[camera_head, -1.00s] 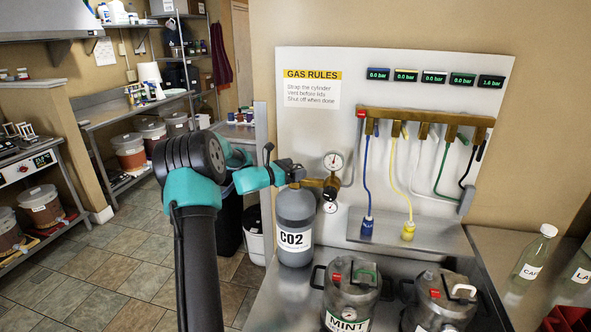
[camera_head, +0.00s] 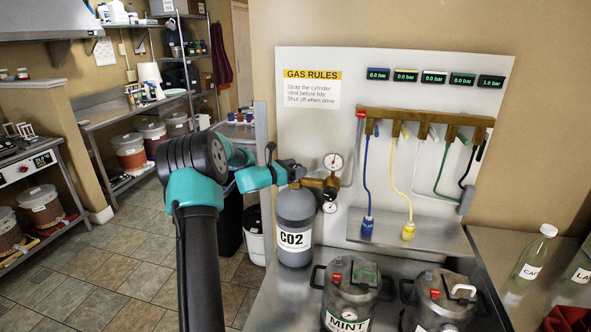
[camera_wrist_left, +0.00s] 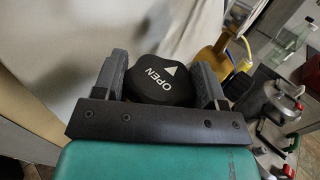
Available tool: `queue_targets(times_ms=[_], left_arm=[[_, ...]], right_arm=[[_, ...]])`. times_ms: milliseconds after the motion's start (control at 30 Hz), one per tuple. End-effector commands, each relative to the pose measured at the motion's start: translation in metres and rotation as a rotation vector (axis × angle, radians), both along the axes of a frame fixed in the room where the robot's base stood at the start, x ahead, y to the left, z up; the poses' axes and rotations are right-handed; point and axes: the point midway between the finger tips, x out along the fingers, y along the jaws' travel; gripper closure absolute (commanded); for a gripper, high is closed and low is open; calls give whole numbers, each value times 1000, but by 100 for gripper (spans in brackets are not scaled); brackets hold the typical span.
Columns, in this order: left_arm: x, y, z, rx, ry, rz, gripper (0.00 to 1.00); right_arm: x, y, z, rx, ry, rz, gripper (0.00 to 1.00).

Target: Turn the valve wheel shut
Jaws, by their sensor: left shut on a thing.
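The valve wheel (camera_wrist_left: 162,80) is a black knob marked OPEN with a white arrow in the left wrist view. My left gripper (camera_wrist_left: 165,85) has one finger on each side of the wheel and is shut on it. In the head view my left gripper (camera_head: 290,172) is at the top of the grey CO2 cylinder (camera_head: 295,225), where the wheel is mostly hidden behind it. The brass regulator with a gauge (camera_head: 333,162) sits just right of the gripper. My right gripper is not in view.
A gas panel (camera_head: 310,125) with several hoses and pressure displays stands behind the cylinder. A MINT keg (camera_head: 350,290) and another keg (camera_head: 440,300) stand on the steel bench to the right. A clear bottle (camera_head: 535,252) is at the far right.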

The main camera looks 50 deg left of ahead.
Motion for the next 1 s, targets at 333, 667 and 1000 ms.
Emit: queue_targets(times_ms=[333, 667, 1000], left_arm=[[0, 0, -1, 1, -1, -61, 59], [1, 1, -1, 3, -1, -269, 59], [1, 1, -1, 3, -1, -574, 59]], right_arm=[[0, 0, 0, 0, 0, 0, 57], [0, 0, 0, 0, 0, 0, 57], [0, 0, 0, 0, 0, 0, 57]])
